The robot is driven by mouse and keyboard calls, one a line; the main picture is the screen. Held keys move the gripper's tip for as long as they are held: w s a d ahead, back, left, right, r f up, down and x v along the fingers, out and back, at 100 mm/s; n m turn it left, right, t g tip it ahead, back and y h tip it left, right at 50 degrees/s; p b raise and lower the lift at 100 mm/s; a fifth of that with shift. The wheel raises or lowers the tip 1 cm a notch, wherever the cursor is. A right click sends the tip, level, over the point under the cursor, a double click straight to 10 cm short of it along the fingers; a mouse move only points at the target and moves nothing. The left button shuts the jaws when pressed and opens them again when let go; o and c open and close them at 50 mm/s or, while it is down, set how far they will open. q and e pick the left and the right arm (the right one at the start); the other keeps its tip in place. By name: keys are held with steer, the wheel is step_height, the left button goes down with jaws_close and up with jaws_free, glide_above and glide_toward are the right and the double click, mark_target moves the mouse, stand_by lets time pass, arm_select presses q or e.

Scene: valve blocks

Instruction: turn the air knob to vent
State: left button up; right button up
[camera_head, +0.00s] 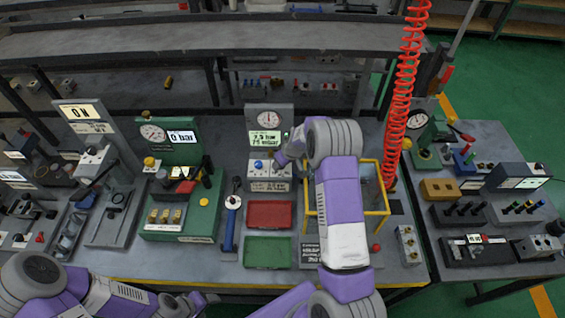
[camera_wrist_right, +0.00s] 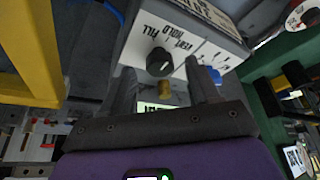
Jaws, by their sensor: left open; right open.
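The air knob (camera_wrist_right: 159,62) is a round black knob with a white mark, on a pale panel lettered FILL, HOLD and VENT in the right wrist view. I cannot tell for sure which word its mark points to. My right gripper (camera_wrist_right: 165,86) is open, its two dark fingers on either side of the space just before the knob; contact is not clear. In the head view my right gripper (camera_head: 281,160) is at the grey valve block (camera_head: 268,186) below the dial gauge (camera_head: 268,118), and my arm partly hides it. My left gripper (camera_head: 205,300) is open and empty at the front edge.
A yellow frame (camera_head: 347,213) stands just right of the valve block; it also shows close by in the right wrist view (camera_wrist_right: 35,50). Red (camera_head: 270,214) and green (camera_head: 268,252) trays lie in front. A green gauge station (camera_head: 180,215) stands left. A red coiled hose (camera_head: 402,100) hangs right.

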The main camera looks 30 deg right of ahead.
steer(key=shift+w+f, duration=0.2)
steer(key=shift+f, duration=0.25)
steer(key=c, duration=1)
steer(key=shift+c, duration=0.2)
